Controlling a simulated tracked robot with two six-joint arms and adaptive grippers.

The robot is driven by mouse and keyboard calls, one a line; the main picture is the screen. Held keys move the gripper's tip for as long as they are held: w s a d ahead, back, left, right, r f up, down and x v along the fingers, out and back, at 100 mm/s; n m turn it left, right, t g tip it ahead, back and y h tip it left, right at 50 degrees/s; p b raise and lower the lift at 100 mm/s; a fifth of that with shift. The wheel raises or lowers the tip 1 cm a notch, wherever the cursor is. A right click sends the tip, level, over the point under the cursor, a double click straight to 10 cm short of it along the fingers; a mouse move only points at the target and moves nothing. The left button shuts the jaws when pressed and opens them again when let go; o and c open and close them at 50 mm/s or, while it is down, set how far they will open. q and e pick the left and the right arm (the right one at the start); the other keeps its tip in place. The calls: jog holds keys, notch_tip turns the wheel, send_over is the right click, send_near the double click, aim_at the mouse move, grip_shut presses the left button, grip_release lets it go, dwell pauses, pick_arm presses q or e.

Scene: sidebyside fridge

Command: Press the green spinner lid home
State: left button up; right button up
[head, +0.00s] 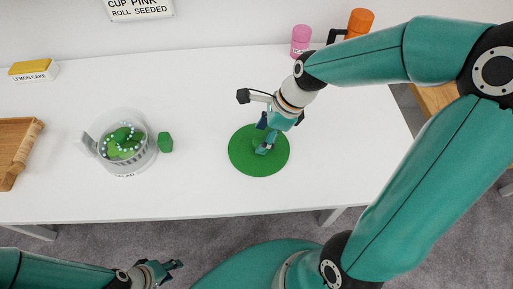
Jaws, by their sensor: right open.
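The round green spinner lid (245,160) lies on the white table, right of the middle. My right gripper (263,138) is right over it, open, with its fingers pointing down near the lid's middle. The gripper hides part of the lid, and I cannot tell whether the fingers touch it. The clear spinner bowl (115,165) stands to the left, apart from the lid. It has green pieces and a ring of pale dots inside, and its top is uncovered. My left gripper (172,272) is low at the front, off the table; its finger opening is too small to judge.
A green block-like knob (165,142) sits at the bowl's right side. A wooden board (12,148) lies at the left edge, and a yellow-topped lemon cake box (34,70) behind it. Pink (300,40) and orange (360,22) containers stand at the back. The table between bowl and lid is clear.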

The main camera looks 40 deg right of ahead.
aim_at(259, 140)
jog(key=shift+x, duration=1.5)
grip_shut()
jog(key=shift+r, duration=0.1)
jog(key=shift+r, duration=0.5)
notch_tip(259, 140, up, 19)
jog(key=p, duration=0.3)
jog(key=c, duration=0.7)
grip_release()
jog(key=c, duration=0.3)
jog(key=shift+f, duration=0.15)
jog(key=shift+c, duration=0.2)
